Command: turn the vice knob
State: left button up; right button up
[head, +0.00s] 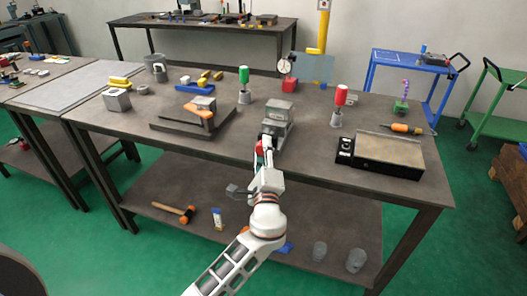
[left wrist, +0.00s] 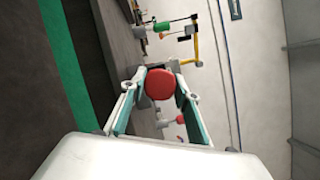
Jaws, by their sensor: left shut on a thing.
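The vice (head: 278,115) is a grey block-like device on the workbench, near the middle of its front edge. Its red knob (head: 260,147) faces the front of the bench. The knob also shows in the left wrist view (left wrist: 160,84) as a red disc between my fingers. My left gripper (head: 264,150) is shut on the red knob, with one finger on each side of it; it also shows in the left wrist view (left wrist: 159,88). The gripper hides part of the vice's front in the head view. My right gripper is not in view.
The workbench (head: 120,125) holds a dark plate with an orange-topped block (head: 200,112) left of the vice. A green-topped stand (head: 244,85) and a red-topped stand (head: 339,105) are behind and right. A black-framed plate (head: 385,155) lies at right. A lower shelf holds a hammer (head: 175,211).

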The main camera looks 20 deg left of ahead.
pick_arm(q)
jog(key=shift+a, duration=0.1)
dwell(0.3)
jog(key=o, duration=1.1)
jog(key=shift+s+f, duration=0.2)
jog(key=shift+s, duration=0.2)
jog(key=shift+r+v, duration=0.2)
jog(key=shift+v, duration=3.4)
